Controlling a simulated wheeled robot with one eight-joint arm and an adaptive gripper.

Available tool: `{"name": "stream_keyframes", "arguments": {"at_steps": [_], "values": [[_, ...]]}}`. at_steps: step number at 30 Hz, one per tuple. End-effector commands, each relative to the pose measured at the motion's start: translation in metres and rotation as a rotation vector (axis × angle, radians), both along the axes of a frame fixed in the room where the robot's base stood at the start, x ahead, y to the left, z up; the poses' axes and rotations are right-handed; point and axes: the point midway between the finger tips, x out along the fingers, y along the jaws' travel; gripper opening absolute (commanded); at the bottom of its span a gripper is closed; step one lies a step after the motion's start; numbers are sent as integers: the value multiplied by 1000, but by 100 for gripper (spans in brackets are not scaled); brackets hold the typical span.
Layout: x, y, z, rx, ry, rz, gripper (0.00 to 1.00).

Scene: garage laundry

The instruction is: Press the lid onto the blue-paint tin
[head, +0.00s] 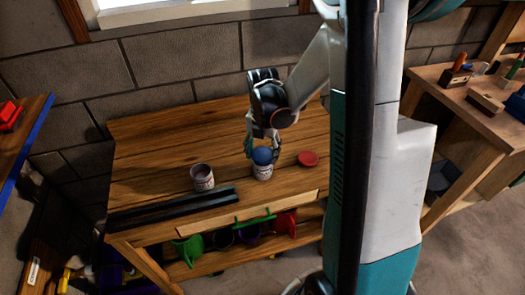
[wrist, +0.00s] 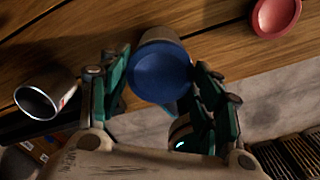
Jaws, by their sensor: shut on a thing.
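The blue lid (head: 262,156) is between the fingertips of my gripper (head: 262,147), which is shut on it. It sits right over the mouth of a white-labelled tin (head: 263,173) standing upright on the wooden bench. In the wrist view the blue lid (wrist: 160,77) fills the gap between my fingers (wrist: 163,80) and hides most of the tin (wrist: 157,37) behind it. I cannot tell whether the lid is fully seated or only resting on the rim. The paint in this tin is hidden.
A second tin (head: 203,178), open with a dark inside, stands to the left. A red lid (head: 307,159) lies to the right. A black rail (head: 170,209) runs along the front left of the bench (head: 150,150). The back of the bench is clear.

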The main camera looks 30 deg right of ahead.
Motion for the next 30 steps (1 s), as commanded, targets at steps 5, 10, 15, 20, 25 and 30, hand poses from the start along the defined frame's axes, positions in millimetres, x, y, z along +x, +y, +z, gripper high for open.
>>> {"name": "stream_keyframes", "arguments": {"at_steps": [5,10,15,20,25,30], "values": [[0,0,-1,0,0,0,47],[0,0,-4,0,0,0,47],[0,0,-6,0,0,0,47],[0,0,-6,0,0,0,47],[0,0,-6,0,0,0,47],[0,0,-7,0,0,0,47]]}}
